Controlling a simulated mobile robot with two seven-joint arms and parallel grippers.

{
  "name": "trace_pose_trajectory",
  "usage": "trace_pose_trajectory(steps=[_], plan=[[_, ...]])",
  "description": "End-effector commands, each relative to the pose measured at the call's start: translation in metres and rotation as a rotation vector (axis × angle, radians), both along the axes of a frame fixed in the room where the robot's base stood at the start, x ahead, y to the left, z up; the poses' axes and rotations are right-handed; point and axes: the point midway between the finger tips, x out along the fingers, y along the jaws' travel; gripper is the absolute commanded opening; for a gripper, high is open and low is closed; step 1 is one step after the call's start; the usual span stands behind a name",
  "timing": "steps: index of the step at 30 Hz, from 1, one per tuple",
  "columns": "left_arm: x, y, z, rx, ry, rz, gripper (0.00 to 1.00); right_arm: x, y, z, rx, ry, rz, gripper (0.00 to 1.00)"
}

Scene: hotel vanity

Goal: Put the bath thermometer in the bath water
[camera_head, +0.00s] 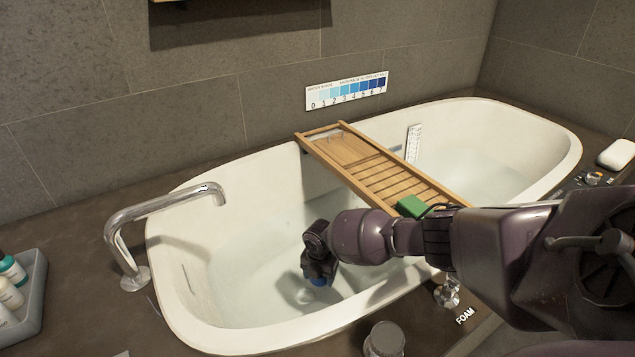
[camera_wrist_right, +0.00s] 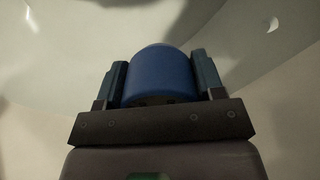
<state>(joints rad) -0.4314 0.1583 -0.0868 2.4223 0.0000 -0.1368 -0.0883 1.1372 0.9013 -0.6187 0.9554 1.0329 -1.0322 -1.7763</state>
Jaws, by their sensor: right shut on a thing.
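My right gripper (camera_head: 318,262) reaches down inside the bathtub and is shut on a rounded blue thing (camera_head: 319,282), which I take to be the bath thermometer. In the right wrist view the blue thermometer (camera_wrist_right: 158,76) sits between the two fingers (camera_wrist_right: 158,80), with one finger against each side. In the head view only a small blue part shows beneath the gripper. The bath water (camera_head: 235,270) is clear and lies below it; I cannot tell whether the thermometer touches it. My left gripper is not in view.
The white bathtub (camera_head: 165,262) has a wooden caddy (camera_head: 385,178) across it, with a green block (camera_head: 411,206) near its close end. A chrome spout (camera_head: 165,203) stands at the left. A grey tray of bottles (camera_head: 32,300) is far left. Open water lies left of my arm.

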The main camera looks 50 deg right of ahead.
Motion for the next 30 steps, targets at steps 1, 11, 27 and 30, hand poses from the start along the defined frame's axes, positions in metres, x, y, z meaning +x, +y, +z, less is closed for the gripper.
trace_pose_trajectory(steps=[1,11,27,30], plan=[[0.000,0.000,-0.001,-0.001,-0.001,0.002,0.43,0.000,0.000,-0.002,0.000,0.000,0.000,0.37],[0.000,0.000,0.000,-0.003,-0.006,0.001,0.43,0.001,0.000,-0.001,0.000,-0.002,0.000,0.63],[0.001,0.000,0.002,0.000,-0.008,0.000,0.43,0.001,0.000,0.004,0.000,-0.003,0.000,0.92],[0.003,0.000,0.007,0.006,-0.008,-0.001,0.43,0.003,-0.001,0.017,-0.001,-0.007,0.000,0.92]])
